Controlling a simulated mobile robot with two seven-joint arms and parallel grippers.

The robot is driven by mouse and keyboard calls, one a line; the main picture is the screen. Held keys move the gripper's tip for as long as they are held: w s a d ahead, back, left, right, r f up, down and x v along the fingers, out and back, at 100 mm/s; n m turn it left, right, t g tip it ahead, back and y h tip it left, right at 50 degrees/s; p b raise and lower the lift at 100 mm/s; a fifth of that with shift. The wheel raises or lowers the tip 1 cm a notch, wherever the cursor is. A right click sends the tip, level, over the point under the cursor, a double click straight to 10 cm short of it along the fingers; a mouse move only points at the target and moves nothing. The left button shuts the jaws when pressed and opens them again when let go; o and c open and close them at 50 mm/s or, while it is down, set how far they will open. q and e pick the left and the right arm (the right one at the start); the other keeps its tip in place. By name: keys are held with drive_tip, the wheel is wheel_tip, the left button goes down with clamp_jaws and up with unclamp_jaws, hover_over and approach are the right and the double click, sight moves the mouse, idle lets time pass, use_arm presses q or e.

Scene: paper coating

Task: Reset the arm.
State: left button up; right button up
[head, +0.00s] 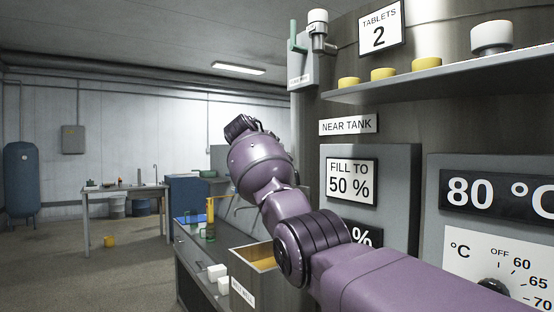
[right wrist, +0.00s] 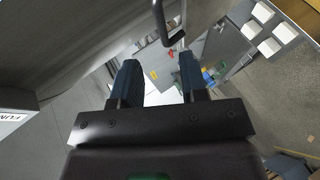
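My right arm (head: 285,215) reaches in from the lower right of the head view, purple with dark ribbed joints. It bends up and away in front of the grey control panels. Its far end (head: 240,126) is dark and raised; the fingers cannot be made out there. In the right wrist view my right gripper (right wrist: 159,64) has its two dark blue fingers apart, with nothing between them. A dark bar handle (right wrist: 165,24) shows just beyond the fingertips, apart from them as far as I can tell. My left gripper is in neither view.
A shelf (head: 440,78) with yellow tablets (head: 383,74) and a white-topped knob (head: 491,38) juts out at upper right. Below the arm stands an open box with yellow contents (head: 264,263), beside white blocks (head: 218,271).

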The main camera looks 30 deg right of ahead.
idle(0.5)
